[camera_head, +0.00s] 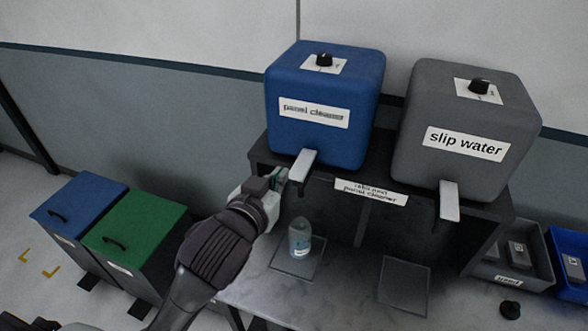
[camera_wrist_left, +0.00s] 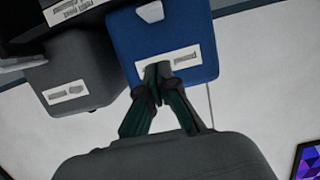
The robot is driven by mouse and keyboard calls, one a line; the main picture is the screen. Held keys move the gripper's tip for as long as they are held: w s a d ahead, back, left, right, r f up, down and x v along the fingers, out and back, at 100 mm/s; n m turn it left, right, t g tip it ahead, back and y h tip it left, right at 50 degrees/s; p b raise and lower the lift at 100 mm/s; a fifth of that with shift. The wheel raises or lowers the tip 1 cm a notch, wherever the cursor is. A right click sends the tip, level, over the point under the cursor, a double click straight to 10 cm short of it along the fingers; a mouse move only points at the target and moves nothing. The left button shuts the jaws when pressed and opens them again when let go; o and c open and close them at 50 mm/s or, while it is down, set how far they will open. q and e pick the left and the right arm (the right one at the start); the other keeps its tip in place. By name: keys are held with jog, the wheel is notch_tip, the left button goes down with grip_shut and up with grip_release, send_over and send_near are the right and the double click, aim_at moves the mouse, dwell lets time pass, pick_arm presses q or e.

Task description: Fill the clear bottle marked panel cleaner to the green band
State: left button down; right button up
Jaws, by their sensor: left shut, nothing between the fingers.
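A clear bottle (camera_head: 300,238) stands upright on a square pad (camera_head: 297,266) on the bench, below the blue panel cleaner tank (camera_head: 325,140). Its label and green band are too small to read. The blue tank's pale tap lever (camera_head: 302,164) points forward from its lower front. My left gripper (camera_head: 281,176) is shut and empty, just left of that lever; contact is unclear. In the left wrist view the shut fingertips (camera_wrist_left: 158,72) appear in front of the blue tank (camera_wrist_left: 150,40). My right gripper is not in view.
A grey slip water tank (camera_head: 455,115) with its own lever (camera_head: 449,202) stands at right, over an empty pad (camera_head: 404,288). A black cap (camera_head: 510,309) and bins (camera_head: 510,279) are farther right. Blue and green lidded bins (camera_head: 135,238) stand on the floor at left.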

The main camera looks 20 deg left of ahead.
pick_arm(q)
jog(key=b, duration=0.5)
send_over(296, 177)
jog(key=f, duration=0.3)
jog(key=shift+w, duration=0.3)
jog(key=shift+s+f+b, duration=0.2)
jog(key=shift+f+b, duration=0.85)
jog(key=shift+f, duration=0.15)
jog(key=shift+s+a+f+b, duration=0.1)
jog(key=shift+s+f+b, duration=0.05)
jog(key=shift+f+b, duration=0.45)
jog(key=f+b, duration=0.1)
jog(key=t+b, duration=0.1)
jog(key=b, duration=0.1)
jog(key=shift+s+f, duration=0.2)
jog(key=shift+f, duration=0.15)
jog(key=shift+r, duration=0.15)
